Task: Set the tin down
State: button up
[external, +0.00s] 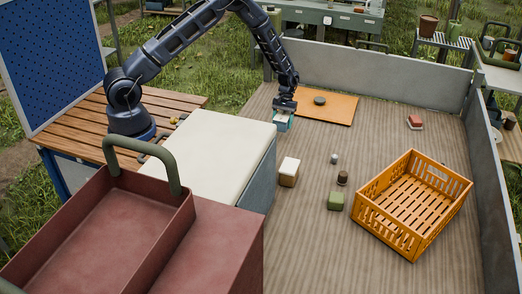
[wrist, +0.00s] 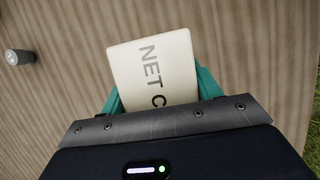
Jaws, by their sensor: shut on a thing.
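The tin, with a cream top lettered "NET C", shows in the wrist view (wrist: 153,68). My gripper (external: 282,122) is shut on it, with teal fingers (wrist: 158,98) on either side of the tin. In the external view the tin is small and mostly hidden by the fingers. My gripper is low over the ribbed deck (external: 300,225), left of the orange board (external: 340,112). I cannot tell whether the tin touches the deck.
A dark round piece (external: 319,100) lies on the orange board. A cream-topped brown block (external: 288,172), a grey cylinder (external: 334,158), a brown jar (external: 342,177) and a green block (external: 335,201) stand nearer. An orange crate (external: 440,222) is right; a cream-topped chest (external: 215,150) is left.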

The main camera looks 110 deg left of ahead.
aim_at(285, 112)
jog(key=shift+f, duration=3.2)
jog(key=shift+f, duration=0.15)
jog(key=o, duration=1.1)
jog(key=v, duration=1.2)
